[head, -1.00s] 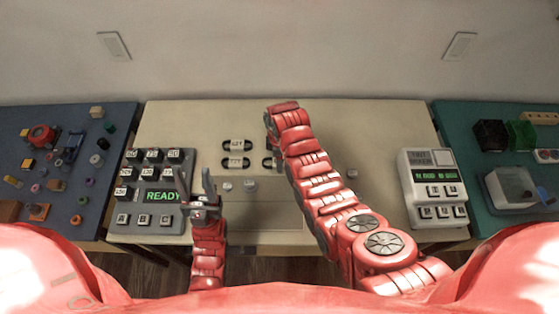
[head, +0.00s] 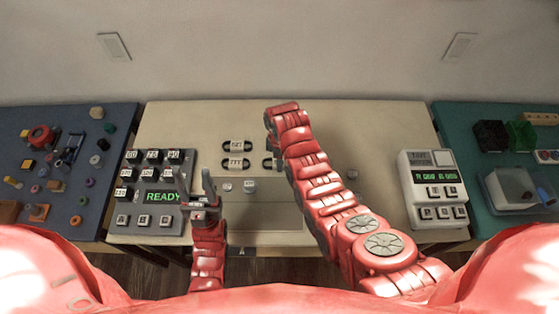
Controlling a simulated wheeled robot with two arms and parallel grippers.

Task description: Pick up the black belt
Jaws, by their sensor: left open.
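Two black oval loops with white number labels, (head: 224,143) and (head: 224,162), lie one above the other on the beige table. A third black loop (head: 266,163) shows partly beside my right arm. I cannot tell which of these, if any, is the black belt. My left gripper (head: 196,183) is open and empty, fingers pointing away from me, beside the grey keypad with the green READY display (head: 160,197). It is nearer to me than the loops and apart from them. My right arm reaches to the far middle of the table; its gripper (head: 271,137) is mostly hidden behind the arm.
Two small round knobs (head: 250,186) stand on the beige table (head: 200,115). A white tester (head: 434,188) stands at its right. A blue side table (head: 60,115) holds many small parts. A green side table (head: 455,120) holds boxes and a clear tray (head: 497,196).

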